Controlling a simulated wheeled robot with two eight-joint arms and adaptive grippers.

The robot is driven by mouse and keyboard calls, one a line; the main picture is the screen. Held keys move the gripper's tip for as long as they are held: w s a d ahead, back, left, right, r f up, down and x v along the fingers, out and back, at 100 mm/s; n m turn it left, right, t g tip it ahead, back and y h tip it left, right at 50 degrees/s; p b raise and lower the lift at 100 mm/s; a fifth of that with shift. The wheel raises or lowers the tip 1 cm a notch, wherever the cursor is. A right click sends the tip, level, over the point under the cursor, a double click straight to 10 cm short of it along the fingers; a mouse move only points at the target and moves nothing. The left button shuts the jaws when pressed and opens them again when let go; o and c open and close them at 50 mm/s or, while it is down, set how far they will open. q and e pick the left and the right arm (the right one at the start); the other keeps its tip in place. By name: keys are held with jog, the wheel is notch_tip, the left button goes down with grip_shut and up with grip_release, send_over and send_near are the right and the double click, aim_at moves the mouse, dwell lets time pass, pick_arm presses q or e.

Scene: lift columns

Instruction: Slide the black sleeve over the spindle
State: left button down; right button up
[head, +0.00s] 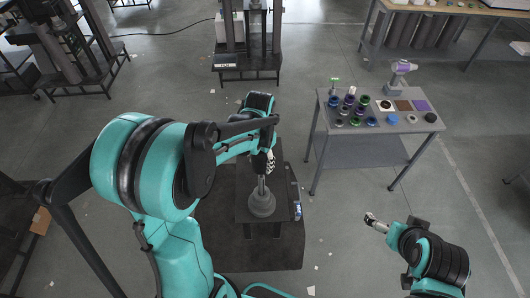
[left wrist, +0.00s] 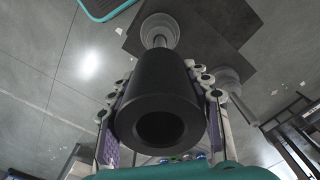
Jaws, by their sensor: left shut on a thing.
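The black sleeve (left wrist: 158,85) is a thick tapered tube, its open bore facing the camera in the left wrist view. My left gripper (head: 266,160) is shut around it, with one finger pad on each side. The spindle is a metal shaft (head: 262,186) standing upright on a round stepped grey base (head: 262,204), directly below my left gripper in the head view. In the left wrist view the spindle base (left wrist: 160,30) shows just beyond the sleeve's far end. Whether the shaft tip is inside the sleeve is hidden. My right gripper (head: 374,222) is off to the right, away from both.
The spindle stands on a dark stand (head: 243,207) over a dark floor mat (head: 285,255). A grey table (head: 345,140) with several coloured rings and parts is at the right. A lift column (head: 262,45) stands behind. Open floor lies between the stand and the table.

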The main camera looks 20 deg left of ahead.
pick_arm(q)
jog(key=shift+w+f, duration=0.1)
jog(key=shift+f, duration=0.15)
jog(key=b, duration=0.4)
send_near(262, 187)
jog(key=shift+w+a, duration=0.35)
jog(key=shift+w, duration=0.2)
dwell(0.6)
jog(key=shift+f+b, duration=0.2)
jog(key=shift+b, duration=0.2)
jog(key=shift+f+b, duration=5.4)
jog(key=shift+f, duration=0.75)
